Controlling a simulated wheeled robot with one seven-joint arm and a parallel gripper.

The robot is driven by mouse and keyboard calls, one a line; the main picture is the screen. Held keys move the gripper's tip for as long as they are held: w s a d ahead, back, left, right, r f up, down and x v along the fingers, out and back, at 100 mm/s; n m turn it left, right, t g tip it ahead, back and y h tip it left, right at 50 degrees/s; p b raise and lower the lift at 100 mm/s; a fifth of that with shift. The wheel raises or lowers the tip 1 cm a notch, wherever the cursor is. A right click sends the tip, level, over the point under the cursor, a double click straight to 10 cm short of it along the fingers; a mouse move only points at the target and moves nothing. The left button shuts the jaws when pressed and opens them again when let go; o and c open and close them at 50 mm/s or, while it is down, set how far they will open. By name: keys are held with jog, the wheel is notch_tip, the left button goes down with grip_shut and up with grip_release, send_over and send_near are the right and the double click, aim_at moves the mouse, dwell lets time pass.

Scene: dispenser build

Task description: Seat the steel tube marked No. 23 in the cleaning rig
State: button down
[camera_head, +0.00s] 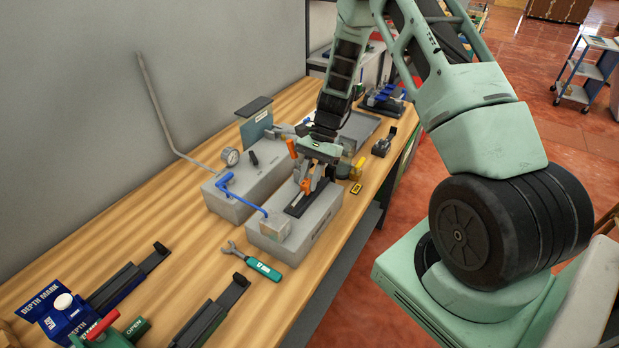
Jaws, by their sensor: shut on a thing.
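My gripper (315,184) points down over the grey block (264,234) with a black slotted bed (306,204) on top. I take this block, with its lettered front side and blue pipe, for the cleaning rig, but its lettering is too small to read. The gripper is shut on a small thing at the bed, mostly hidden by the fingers. A thin pale strip (297,199) shows in the bed beside the fingers; I cannot tell if it is the steel tube. No mark No. 23 is readable. An orange part (306,186) shows at the fingertips.
A second grey block with a gauge (230,156) stands behind, joined by a blue pipe (243,196). An orange lever (291,149) rises close to the gripper. A green-handled wrench (262,268) lies in front. Blue and green fixtures (62,313) fill the near left.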

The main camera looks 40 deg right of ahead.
jog(key=shift+w+d+f, duration=0.15)
jog(key=shift+d+f, duration=0.15)
jog(key=c, duration=1.2)
grip_release()
jog(key=shift+c, duration=1.2)
jog(key=shift+o, duration=1.5)
jog(key=shift+w+r+p, duration=0.2)
jog(key=shift+r+p, duration=0.5)
jog(key=shift+r, duration=0.2)
jog(key=shift+s+a+r+p, duration=0.1)
jog(key=shift+r+p, duration=0.9)
jog(key=shift+r, duration=0.35)
jog(key=shift+s+a+r+p, duration=0.1)
jog(key=shift+r+p, duration=0.85)
jog(key=shift+r, duration=0.4)
